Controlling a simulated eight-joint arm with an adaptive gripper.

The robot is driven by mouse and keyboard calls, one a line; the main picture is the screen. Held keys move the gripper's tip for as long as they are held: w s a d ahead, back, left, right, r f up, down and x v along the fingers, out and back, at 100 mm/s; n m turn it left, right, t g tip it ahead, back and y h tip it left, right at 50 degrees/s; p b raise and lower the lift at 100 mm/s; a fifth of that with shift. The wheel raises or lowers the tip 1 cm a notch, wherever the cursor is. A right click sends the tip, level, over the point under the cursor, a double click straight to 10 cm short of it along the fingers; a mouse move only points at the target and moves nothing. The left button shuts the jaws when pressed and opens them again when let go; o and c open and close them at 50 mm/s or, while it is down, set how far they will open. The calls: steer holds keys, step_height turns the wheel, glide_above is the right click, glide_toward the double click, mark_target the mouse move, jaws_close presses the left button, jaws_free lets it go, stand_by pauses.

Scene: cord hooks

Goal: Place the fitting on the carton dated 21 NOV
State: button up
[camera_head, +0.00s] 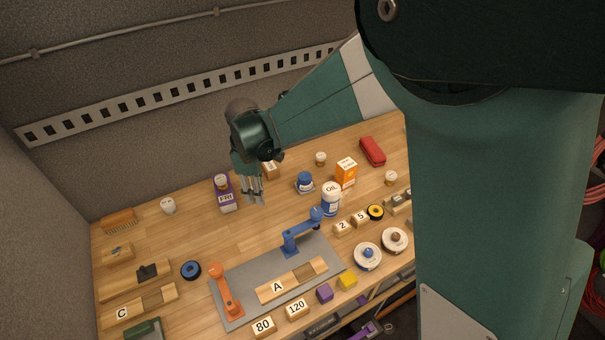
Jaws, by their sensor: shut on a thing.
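My gripper (256,200) points down over the back middle of the table. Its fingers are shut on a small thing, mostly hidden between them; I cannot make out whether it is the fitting. A purple carton (227,204) marked FRI stands left of my gripper, with a small pale round item (221,181) at its top. An orange carton (346,174) with a pale label stands to the right, its writing too small to read. A small brown box (271,170) with a label stands just right of and behind my gripper, partly hidden. I cannot read 21 NOV on any carton.
A blue jar (304,182) and a white OIL bottle (331,199) stand right of my gripper. A grey mat (262,267) with blue and orange upright pieces lies in front. A red case (372,151) lies at the back right.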

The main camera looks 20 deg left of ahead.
steer(key=shift+w+d, duration=0.1)
steer(key=w+d+r, duration=0.6)
steer(key=w+d, duration=0.5)
steer(key=w, duration=0.2)
step_height(320, 180, up, 6)
steer(key=m, duration=0.1)
glide_above(348, 164)
steer(key=shift+f, duration=0.15)
steer(key=shift+f+p, duration=0.3)
steer(key=shift+f, duration=2.55)
steer(key=shift+f, duration=2.1)
steer(key=shift+f, duration=0.15)
steer(key=o, duration=0.9)
